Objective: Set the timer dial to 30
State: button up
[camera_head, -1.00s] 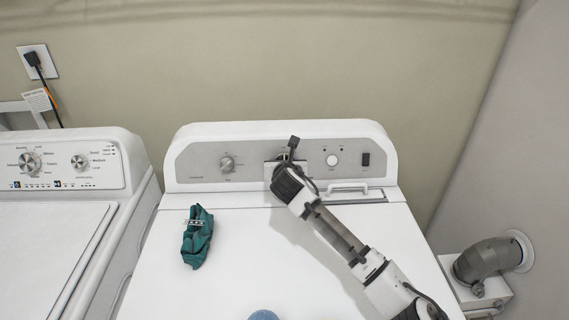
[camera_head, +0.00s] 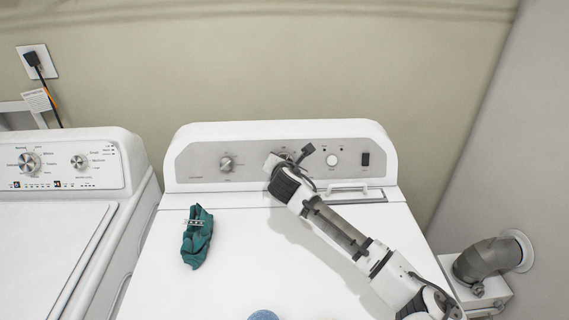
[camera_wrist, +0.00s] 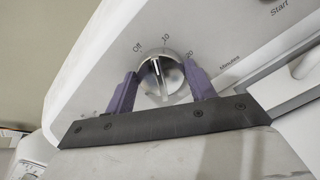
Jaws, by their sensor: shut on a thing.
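The timer dial (camera_wrist: 158,68) is a round silver knob on the dryer's control panel, marked Off, 10, 20 and Minutes in the wrist view. A mark for 30 is not visible there. Its ridge appears to point between Off and 10. My gripper (camera_wrist: 161,77) is shut on the dial, with one purple finger on each side of it. In the head view my gripper (camera_head: 277,168) is at the middle of the panel (camera_head: 200,168), and my wrist hides most of the dial.
Another knob (camera_head: 227,164) is left of my gripper, and a round Start button (camera_head: 332,160) and a dark switch (camera_head: 366,159) are to its right. A teal cloth (camera_head: 197,238) lies on the dryer top (camera_head: 250,285). A washer (camera_head: 50,240) stands at left.

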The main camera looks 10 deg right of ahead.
jog(key=m, duration=0.6)
jog(key=shift+m, duration=0.4)
jog(key=m, duration=0.5)
jog(key=shift+s+f+g, duration=0.1)
jog(key=shift+f+g, duration=0.05)
jog(key=shift+g, duration=0.15)
jog(key=m, duration=0.6)
jog(key=shift+f+m, duration=0.1)
jog(key=shift+m, duration=0.2)
jog(key=m, duration=0.5)
jog(key=shift+g, duration=0.3)
jog(key=shift+m, duration=0.4)
jog(key=o, duration=0.9)
jog(key=shift+o, duration=0.2)
